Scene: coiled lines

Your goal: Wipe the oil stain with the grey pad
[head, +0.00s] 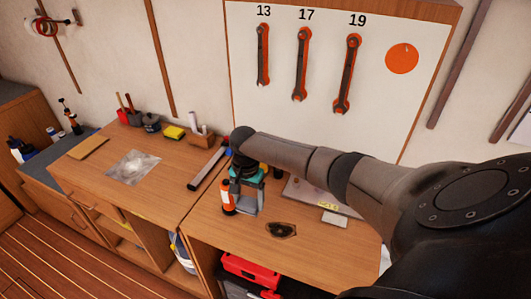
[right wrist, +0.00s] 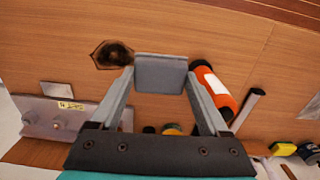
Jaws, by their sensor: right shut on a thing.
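The oil stain (head: 281,230) is a dark blot on the wooden bench top near its front edge; it also shows in the right wrist view (right wrist: 112,54). My right gripper (head: 247,208) is over the bench, left of the stain in the head view. In the right wrist view its fingers (right wrist: 161,80) are shut on the grey pad (right wrist: 161,72), a flat square block held across the fingertips. The pad appears beside the stain, not covering it; whether it touches the bench I cannot tell. My left gripper is not in view.
An orange bottle (head: 228,196) stands close beside my right gripper. A metal plate (head: 302,190) with a yellow label and a small grey card (head: 335,219) lie behind and right of the stain. A long bar (head: 208,166) lies to the left. A red toolbox (head: 250,271) sits below.

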